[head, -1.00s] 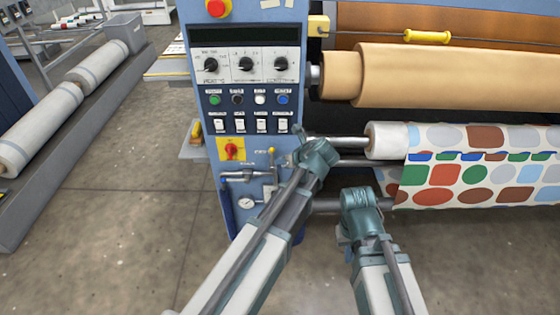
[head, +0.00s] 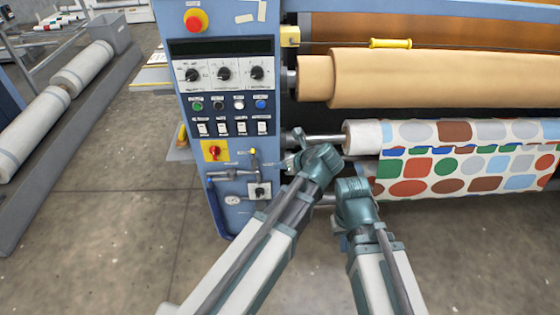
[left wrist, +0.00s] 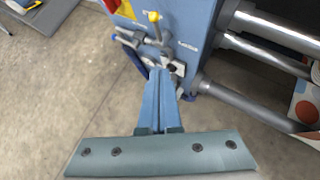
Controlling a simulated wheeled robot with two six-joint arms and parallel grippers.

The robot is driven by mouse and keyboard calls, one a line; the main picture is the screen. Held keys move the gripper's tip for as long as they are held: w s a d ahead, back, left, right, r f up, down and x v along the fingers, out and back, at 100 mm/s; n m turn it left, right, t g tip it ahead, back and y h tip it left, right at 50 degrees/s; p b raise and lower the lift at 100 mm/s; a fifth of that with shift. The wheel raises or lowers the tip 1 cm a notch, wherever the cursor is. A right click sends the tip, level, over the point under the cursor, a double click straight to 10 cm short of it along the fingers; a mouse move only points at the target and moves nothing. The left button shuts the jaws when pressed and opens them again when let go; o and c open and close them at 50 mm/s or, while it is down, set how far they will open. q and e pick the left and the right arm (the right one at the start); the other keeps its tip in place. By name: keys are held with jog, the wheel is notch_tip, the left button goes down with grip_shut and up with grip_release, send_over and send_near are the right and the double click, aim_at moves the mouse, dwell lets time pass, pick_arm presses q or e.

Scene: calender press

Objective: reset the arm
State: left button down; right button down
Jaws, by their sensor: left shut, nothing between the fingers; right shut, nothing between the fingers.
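My left arm (head: 250,265) reaches up from the bottom of the head view toward the blue control cabinet (head: 225,130). My left gripper (left wrist: 160,85) is shut and empty in the left wrist view. Its blue fingers point toward the valve fittings low on the cabinet; I cannot tell whether they touch. My right arm (head: 385,280) is folded beside it, below the patterned roll. My right gripper (head: 342,241) shows only as a small part beside the forearm, shut with nothing seen in it; its fingertips are mostly hidden.
The cabinet carries a red stop button (head: 196,20), dials, switches and a red rotary switch (head: 213,150). A tan roll (head: 430,80) and a patterned fabric roll (head: 460,160) lie to the right. Grey rolls (head: 35,125) lie at left. The concrete floor (head: 110,240) between is clear.

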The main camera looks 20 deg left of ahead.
pick_arm(q)
jog(key=shift+s+d+r, duration=0.1)
jog(key=shift+d+r, duration=0.05)
jog(key=shift+r, duration=0.05)
jog(key=s+f+n+g+h, duration=0.2)
jog(key=s+f+n+h, duration=0.3)
jog(key=n, duration=0.8)
jog(key=s+f+n+g+h, duration=0.25)
jog(key=s+n, duration=0.45)
jog(key=n, duration=0.6)
jog(key=s+d+r+m+p, duration=0.1)
jog(key=s+d+r+p, duration=0.1)
jog(key=r+p, duration=0.5)
jog(key=s+d+r+m+p, duration=0.1)
jog(key=s+d+r+p, duration=0.1)
jog(key=d+r+p, duration=0.3)
jog(key=s+d+r+m+g+p, duration=0.1)
jog(key=d+r+p, duration=0.2)
jog(key=r+p, duration=0.6)
jog(key=shift+s+d+r+m+p, duration=0.3)
jog(key=shift+s+r+p, duration=0.1)
jog(key=shift+r, duration=0.1)
jog(key=shift+a+y, duration=0.1)
jog(key=shift+y, duration=0.15)
